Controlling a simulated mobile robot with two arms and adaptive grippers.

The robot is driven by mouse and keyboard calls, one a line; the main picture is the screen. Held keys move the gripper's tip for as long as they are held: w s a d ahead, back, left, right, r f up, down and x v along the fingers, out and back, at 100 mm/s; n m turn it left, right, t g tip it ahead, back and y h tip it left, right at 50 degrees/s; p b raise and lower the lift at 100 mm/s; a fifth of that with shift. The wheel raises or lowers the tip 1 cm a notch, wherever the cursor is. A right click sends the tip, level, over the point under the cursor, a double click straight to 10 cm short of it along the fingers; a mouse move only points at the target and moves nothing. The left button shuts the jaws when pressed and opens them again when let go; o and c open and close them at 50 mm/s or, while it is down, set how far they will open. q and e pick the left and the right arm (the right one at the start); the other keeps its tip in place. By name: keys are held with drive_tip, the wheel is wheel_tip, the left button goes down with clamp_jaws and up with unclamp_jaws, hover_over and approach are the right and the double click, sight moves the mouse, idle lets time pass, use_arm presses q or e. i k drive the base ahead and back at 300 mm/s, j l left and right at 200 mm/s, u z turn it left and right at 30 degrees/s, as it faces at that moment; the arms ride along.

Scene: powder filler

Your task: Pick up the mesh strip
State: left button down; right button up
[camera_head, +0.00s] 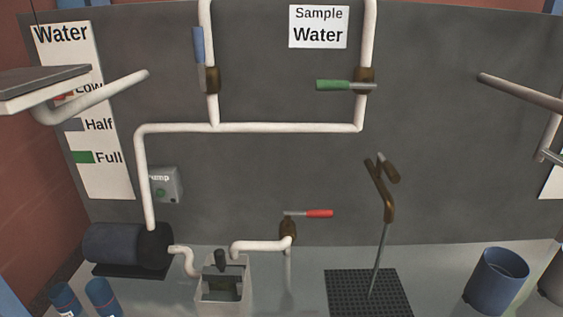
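A black gridded mat (345,293) lies on the grey counter at the bottom, right of centre. It is the only mesh-like thing in view, and its near edge is cut off by the picture. I cannot tell whether it is the mesh strip. A thin grey rod or stream (379,258) runs from the mat up to a brown tap-like fitting (388,205). Neither of my grippers shows in this view.
A blue cup (495,281) stands right of the mat. Left of it are a pipe with a red-handled valve (319,213), a grey box (210,293), a dark pump (120,246) and two small blue containers (103,297). A dark panel (270,180) rises behind.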

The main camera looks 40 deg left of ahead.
sight(221, 277)
drive_tip(key=u, duration=1.65)
